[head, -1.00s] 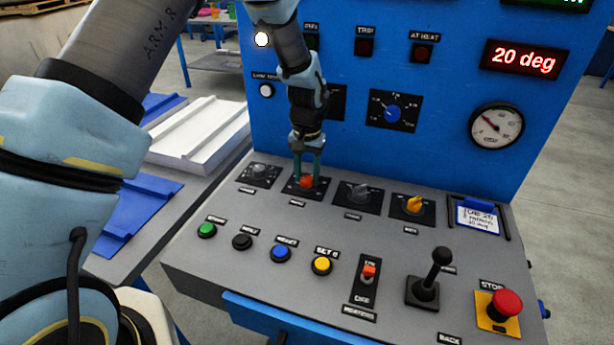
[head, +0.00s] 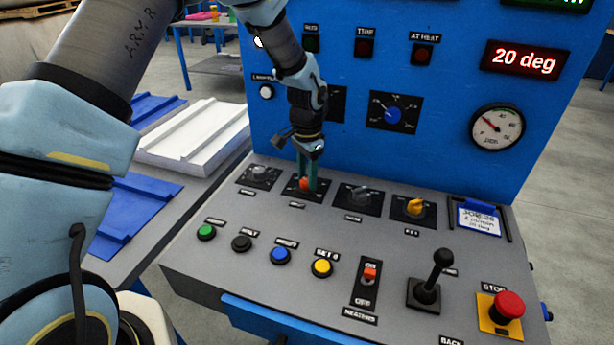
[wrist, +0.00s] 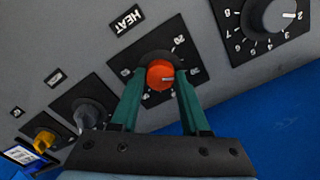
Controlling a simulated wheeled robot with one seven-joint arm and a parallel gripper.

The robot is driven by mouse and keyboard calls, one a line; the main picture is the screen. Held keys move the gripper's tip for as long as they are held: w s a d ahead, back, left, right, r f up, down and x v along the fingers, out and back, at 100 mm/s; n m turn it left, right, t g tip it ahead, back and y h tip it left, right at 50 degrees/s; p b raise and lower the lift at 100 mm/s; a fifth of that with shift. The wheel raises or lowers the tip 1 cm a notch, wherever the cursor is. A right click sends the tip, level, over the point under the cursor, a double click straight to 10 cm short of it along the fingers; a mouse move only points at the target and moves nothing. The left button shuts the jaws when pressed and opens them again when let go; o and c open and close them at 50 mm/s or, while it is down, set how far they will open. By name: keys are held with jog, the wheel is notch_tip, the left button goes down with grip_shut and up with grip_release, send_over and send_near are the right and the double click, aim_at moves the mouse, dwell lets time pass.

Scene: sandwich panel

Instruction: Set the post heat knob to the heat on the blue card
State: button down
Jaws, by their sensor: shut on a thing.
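The orange-red knob (head: 306,184) sits on a black dial plate, second from left in the upper row of the sloped desk. In the wrist view the knob (wrist: 160,74) has a HEAT label beside it and marks including 20 and 30 around it. My gripper (head: 307,178) reaches down and is shut on this knob, one green finger on each side.
A grey knob (head: 259,172) is to the left; another grey knob (head: 361,194) and a yellow knob (head: 415,207) are to the right. Buttons, a black lever (head: 436,270) and a red stop button (head: 507,304) are in front. The red display (head: 524,60) reads 20 deg.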

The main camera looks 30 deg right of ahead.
aim_at(307, 181)
dwell(0.4)
jog(key=shift+c, duration=1.9)
grip_release()
notch_tip(307, 181, up, 11)
jog(key=b, duration=0.2)
jog(key=shift+f, duration=0.1)
